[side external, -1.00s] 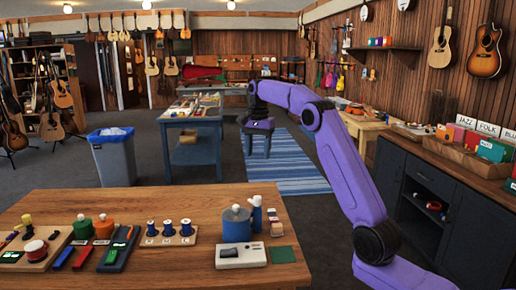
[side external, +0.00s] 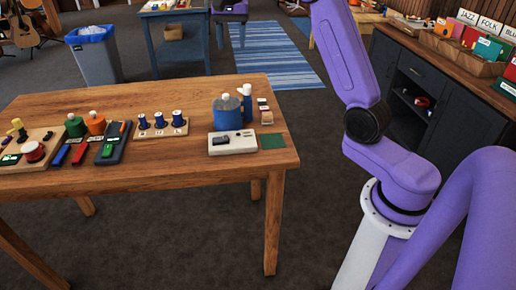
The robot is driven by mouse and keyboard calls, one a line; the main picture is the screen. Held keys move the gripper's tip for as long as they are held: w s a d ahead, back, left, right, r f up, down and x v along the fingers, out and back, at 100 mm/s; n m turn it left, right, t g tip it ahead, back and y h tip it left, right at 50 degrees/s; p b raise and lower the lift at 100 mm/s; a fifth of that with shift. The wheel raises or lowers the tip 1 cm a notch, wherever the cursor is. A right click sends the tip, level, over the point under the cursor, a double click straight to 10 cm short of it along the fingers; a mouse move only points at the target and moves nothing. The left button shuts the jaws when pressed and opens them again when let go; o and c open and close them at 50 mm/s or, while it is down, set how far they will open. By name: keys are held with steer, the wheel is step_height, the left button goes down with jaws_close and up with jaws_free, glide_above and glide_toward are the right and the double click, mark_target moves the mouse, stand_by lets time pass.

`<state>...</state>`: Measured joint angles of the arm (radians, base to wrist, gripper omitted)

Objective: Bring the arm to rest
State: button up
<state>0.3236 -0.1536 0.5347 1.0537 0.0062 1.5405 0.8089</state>
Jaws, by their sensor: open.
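My gripper (side external: 231,38) hangs at the top edge of the side view, pointing down, with its dark fingers apart and nothing between them. It is beyond the far edge of the wooden table (side external: 200,93), above the floor by the blue striped rug. My purple arm rises at the right, and its upper part is cut off by the top of the picture. The gripper appears clear of everything on the table.
On the table are a white device (side external: 232,142), a green square (side external: 272,141), a blue pot (side external: 227,113), a spool rack (side external: 161,130) and several coloured parts at left. A dark cabinet (side external: 400,75) stands right. A grey bin (side external: 95,58) and blue workbench (side external: 180,45) stand behind.

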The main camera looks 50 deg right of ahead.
steer(key=s+a+f+n, duration=0.3)
steer(key=s+a+n, duration=0.9)
steer(key=s+a, duration=0.5)
steer(key=s+f+n, duration=0.4)
steer(key=s+n, duration=0.2)
steer(key=s, duration=0.5)
steer(key=s+f+n, duration=0.4)
steer(key=s+n, duration=0.1)
steer(key=s, duration=0.7)
steer(key=shift+n, duration=0.4)
